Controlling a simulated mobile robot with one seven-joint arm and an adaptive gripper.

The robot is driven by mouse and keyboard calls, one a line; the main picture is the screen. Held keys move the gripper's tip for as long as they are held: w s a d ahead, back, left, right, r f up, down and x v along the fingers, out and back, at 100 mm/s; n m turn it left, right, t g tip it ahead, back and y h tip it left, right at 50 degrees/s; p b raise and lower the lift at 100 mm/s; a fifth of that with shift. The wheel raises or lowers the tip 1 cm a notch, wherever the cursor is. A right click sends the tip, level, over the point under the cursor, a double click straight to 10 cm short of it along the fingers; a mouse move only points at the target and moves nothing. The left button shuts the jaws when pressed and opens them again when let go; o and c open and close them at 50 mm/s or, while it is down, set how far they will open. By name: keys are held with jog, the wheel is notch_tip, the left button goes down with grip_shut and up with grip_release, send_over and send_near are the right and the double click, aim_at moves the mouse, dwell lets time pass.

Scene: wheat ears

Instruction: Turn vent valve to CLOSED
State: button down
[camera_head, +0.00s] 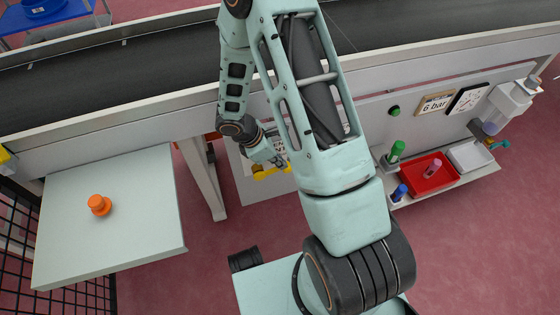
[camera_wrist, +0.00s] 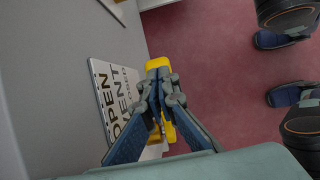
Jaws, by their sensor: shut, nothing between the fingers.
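The vent valve's yellow handle (camera_head: 268,173) is low on the pale panel below the conveyor. In the wrist view the handle (camera_wrist: 158,63) runs up and down the picture, partly hidden behind my gripper (camera_wrist: 160,84). My gripper is shut and empty, with its fingertips in front of or against the handle; I cannot tell whether they touch. A white sign (camera_wrist: 118,88) beside the handle reads OPEN, VENT and CLOSED, part of it hidden. In the head view my gripper (camera_head: 270,160) is small and partly covers the valve.
A side table (camera_head: 120,240) with an orange knob-shaped object (camera_head: 99,205) stands at the left. A shelf at the right holds a red tray (camera_head: 426,186), a white tray (camera_head: 470,156) and green and blue items. The conveyor (camera_head: 130,65) runs above. Red floor lies open below.

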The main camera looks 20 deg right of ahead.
jog(key=shift+d+f+y, duration=0.25)
jog(key=shift+d+y, duration=0.15)
jog(key=shift+y, duration=0.1)
jog(key=shift+d+f, duration=0.2)
jog(key=shift+f, duration=0.4)
jog(key=shift+r, duration=0.15)
jog(key=d+p+v, duration=0.1)
jog(key=p+v, duration=0.5)
jog(key=v, duration=0.7)
jog(key=shift+r, duration=0.6)
